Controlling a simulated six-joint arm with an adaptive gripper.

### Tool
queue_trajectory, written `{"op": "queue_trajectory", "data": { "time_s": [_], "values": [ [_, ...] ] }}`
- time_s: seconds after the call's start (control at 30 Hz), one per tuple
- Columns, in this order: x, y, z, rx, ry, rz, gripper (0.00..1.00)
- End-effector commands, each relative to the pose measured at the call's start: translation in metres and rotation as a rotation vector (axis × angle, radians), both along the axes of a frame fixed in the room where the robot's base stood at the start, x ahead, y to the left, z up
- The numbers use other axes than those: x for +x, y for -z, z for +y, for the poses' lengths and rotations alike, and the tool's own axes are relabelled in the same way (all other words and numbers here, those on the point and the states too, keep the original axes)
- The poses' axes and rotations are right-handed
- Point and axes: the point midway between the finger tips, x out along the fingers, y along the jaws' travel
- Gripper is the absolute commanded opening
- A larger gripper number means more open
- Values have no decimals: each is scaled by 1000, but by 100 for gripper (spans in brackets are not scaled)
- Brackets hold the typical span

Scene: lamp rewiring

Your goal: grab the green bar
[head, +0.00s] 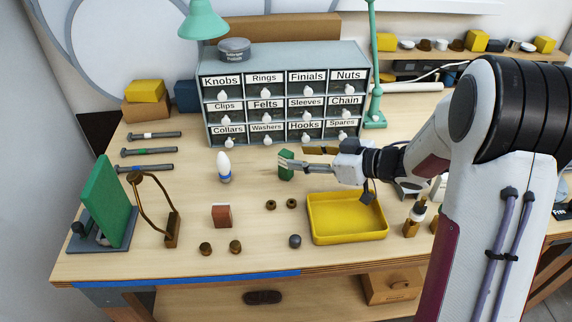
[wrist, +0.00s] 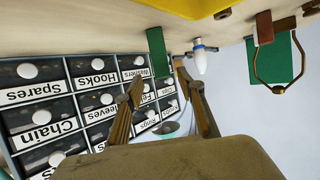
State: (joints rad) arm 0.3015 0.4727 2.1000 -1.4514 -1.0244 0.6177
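The green bar (head: 286,168) stands upright on the workbench, in front of the drawer cabinet and at the tips of my gripper (head: 292,164) in the head view. In the wrist view, which is upside down, the green bar (wrist: 157,50) shows in the gap between the two fingertips of my gripper (wrist: 158,75). The fingers are spread apart with no visible contact on the bar. I cannot tell whether the bar is between the tips or just beyond them.
The labelled drawer cabinet (head: 285,92) stands close behind. A yellow tray (head: 347,236) lies in front of my gripper. A white-and-blue bulb-shaped piece (head: 224,168) stands left of the bar. A red-brown block (head: 222,215) and a large green panel (head: 104,211) are farther left.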

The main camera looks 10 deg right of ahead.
Motion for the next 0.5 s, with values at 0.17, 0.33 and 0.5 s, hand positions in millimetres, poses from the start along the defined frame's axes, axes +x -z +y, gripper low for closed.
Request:
{"op": "queue_trajectory", "data": {
  "time_s": [0.17, 0.33, 0.5],
  "values": [
    [6, 4, 7, 1, 0, -1, 39],
    [6, 4, 7, 1, 0, -1, 39],
    [6, 4, 8, 0, 0, 0, 39]
  ]
}}
